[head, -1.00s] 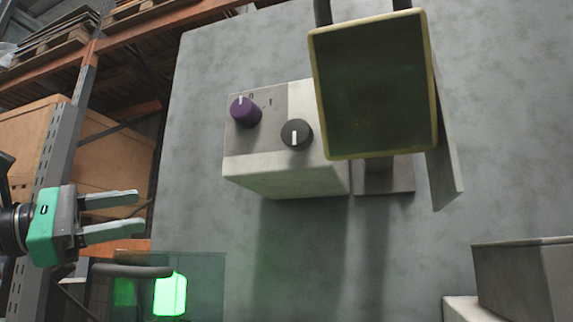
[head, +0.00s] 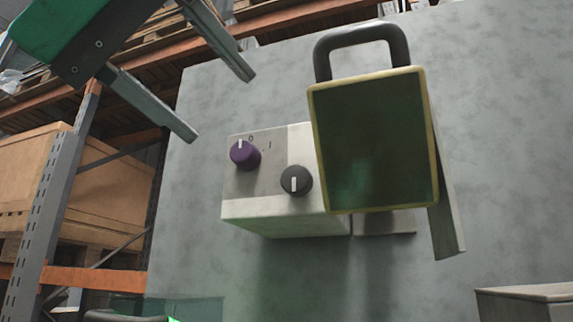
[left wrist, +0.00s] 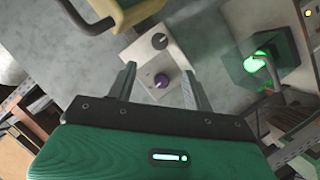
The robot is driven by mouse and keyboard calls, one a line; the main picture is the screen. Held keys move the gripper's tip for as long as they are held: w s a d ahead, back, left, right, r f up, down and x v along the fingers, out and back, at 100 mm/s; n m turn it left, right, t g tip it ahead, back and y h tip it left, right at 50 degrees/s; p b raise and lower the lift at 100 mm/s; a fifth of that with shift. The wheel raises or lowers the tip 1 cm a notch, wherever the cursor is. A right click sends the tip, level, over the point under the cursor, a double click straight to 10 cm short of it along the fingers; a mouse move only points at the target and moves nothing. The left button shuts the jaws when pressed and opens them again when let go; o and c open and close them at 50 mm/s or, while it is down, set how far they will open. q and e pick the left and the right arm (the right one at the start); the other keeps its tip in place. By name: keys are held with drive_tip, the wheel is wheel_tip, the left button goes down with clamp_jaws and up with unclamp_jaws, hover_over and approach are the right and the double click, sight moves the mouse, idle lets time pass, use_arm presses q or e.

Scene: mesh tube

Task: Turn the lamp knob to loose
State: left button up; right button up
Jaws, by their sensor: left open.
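A purple knob (head: 243,153) and a black knob (head: 296,180) sit on the face of a pale box (head: 285,213) in the head view. The purple knob's white mark points up, near the "0". The black knob's mark points down. I cannot tell by label which is the lamp knob. My left gripper (head: 222,108) is open and empty, up and left of the purple knob. In the left wrist view the purple knob (left wrist: 161,80) appears between the open fingers (left wrist: 158,72), apart from them. The black knob (left wrist: 159,41) is beyond. My right gripper is not in view.
A dark panel with a yellow rim (head: 375,140) and a black handle (head: 362,40) stands right of the knobs. A glowing green lamp (left wrist: 257,65) shows in the left wrist view. Shelving with a wooden crate (head: 70,190) is at left. A grey box (head: 525,303) is lower right.

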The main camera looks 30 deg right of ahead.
sight(293, 176)
use_arm(q)
drive_tip(key=p+x, duration=0.3)
drive_tip(key=x, duration=0.8)
drive_tip(key=shift+w+d, duration=0.15)
drive_tip(key=shift+d, duration=0.05)
drive_tip(key=shift+w+d+f+p, duration=0.2)
drive_tip(key=shift+w+d+p, duration=0.1)
drive_tip(key=shift+d, duration=0.3)
drive_tip(key=shift+s, duration=0.1)
